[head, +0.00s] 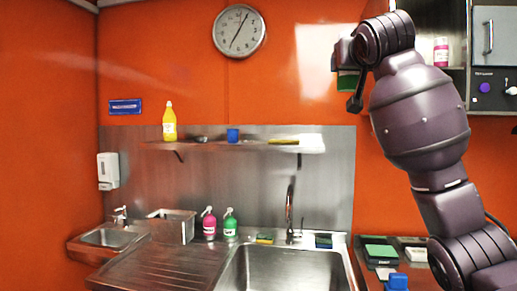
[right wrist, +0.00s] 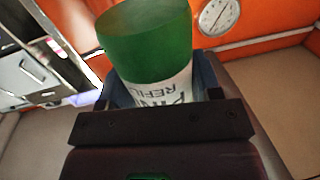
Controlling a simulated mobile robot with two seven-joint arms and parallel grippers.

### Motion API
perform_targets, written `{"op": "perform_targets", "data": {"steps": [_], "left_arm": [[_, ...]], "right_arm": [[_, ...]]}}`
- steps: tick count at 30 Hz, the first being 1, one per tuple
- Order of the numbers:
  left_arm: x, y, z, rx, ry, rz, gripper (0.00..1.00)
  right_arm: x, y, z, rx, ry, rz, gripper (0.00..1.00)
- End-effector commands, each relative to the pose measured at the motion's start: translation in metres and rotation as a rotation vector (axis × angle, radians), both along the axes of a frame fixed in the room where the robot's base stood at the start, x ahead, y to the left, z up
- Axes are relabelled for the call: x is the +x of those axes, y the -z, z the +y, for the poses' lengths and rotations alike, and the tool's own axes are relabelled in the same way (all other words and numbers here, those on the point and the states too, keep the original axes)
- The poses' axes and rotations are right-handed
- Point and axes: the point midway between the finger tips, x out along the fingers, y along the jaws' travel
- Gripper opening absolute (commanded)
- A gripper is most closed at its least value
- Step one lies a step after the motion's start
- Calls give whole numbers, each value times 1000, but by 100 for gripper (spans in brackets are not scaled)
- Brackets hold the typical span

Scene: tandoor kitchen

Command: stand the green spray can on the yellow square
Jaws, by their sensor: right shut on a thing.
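The green can (right wrist: 148,38) has a green end and a white label with dark lettering. My right gripper (right wrist: 160,100) is shut on it, around the labelled part. In the head view my right gripper (head: 352,78) is raised in front of the orange wall. A small part of the green can (head: 346,83) shows there, the rest hidden by the gripper. A flat yellow patch (head: 284,141), seen nearly edge-on, lies on the right part of the steel wall shelf (head: 215,147), left of and below the gripper. My left gripper is not in view.
On the shelf stand a yellow bottle (head: 169,121), a blue cup (head: 233,135) and a small grey dish (head: 201,139). Below are a sink (head: 285,272), a tap (head: 290,215) and pink (head: 209,224) and green (head: 230,224) pump bottles. A cabinet (head: 493,45) is at right.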

Motion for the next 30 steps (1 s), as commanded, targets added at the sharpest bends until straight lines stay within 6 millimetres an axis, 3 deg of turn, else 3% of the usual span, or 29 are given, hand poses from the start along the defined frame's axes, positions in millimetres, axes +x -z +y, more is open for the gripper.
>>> {"op": "perform_targets", "data": {"steps": [1,3,14,30], "left_arm": [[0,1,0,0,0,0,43],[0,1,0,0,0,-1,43],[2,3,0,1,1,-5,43],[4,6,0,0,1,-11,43]], "right_arm": [[1,21,5,0,-18,4,29],[1,45,12,-1,-42,2,29],[-11,167,34,0,-135,3,29],[-57,330,38,1,-185,4,29]]}}
